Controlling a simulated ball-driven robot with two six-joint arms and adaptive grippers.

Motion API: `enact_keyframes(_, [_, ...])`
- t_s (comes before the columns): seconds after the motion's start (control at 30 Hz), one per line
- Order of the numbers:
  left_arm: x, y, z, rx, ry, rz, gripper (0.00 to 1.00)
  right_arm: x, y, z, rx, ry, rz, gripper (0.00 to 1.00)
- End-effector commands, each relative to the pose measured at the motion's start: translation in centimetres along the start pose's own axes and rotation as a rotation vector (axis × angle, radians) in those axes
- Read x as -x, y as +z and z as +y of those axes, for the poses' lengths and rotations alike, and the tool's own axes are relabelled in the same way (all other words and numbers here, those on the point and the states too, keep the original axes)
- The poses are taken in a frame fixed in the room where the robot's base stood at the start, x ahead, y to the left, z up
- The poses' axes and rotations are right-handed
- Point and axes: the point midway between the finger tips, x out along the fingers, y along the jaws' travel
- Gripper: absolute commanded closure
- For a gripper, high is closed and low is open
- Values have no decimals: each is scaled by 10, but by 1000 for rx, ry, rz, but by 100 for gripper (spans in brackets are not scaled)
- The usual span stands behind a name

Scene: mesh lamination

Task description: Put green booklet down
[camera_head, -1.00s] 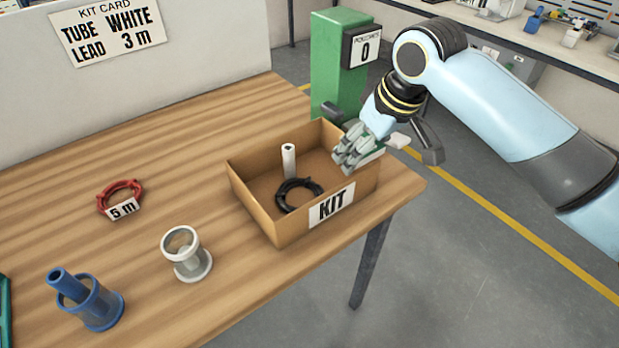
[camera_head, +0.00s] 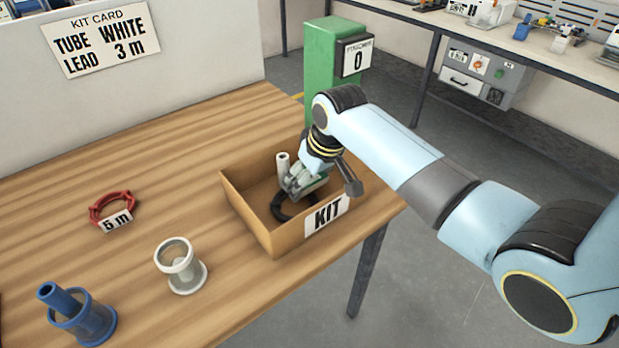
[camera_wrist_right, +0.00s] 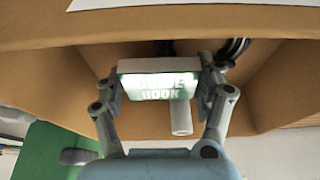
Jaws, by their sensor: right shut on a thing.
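The green booklet (camera_wrist_right: 160,86) is clamped between the fingers of my right gripper (camera_wrist_right: 163,95) in the right wrist view, with white lettering on its face. In the head view, my right gripper (camera_head: 303,182) reaches into the cardboard kit box (camera_head: 255,228), and only a little green of the booklet shows behind the fingers. The white tube (camera_head: 283,163) stands upright in the box, close to the gripper. The black lead coil (camera_head: 282,207) lies on the box floor, partly covered by the gripper. My left gripper is not in view.
A red coil (camera_head: 110,207) tagged 5 m, a clear holder with a pale ring (camera_head: 180,265) and a blue holder (camera_head: 85,318) with a blue tube stand on the table left of the box. A green post (camera_head: 325,75) stands behind the box.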

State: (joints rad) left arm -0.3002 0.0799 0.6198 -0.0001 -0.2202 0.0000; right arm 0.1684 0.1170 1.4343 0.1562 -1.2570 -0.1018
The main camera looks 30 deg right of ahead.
Motion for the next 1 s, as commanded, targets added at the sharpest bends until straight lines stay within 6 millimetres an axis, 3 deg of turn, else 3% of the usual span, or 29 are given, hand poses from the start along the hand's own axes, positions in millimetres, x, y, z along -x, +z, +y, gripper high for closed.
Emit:
enact_keyframes(0.57, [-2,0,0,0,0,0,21,-11,4,0,-1,0,0,67])
enact_keyframes(0.6, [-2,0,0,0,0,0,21,-11,4,0,-1,0,0,27])
enact_keyframes(0.77, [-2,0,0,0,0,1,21,-11,4,0,-1,0,0,6])
enact_keyframes(1.0, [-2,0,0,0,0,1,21,-11,4,0,-1,0,0,5])
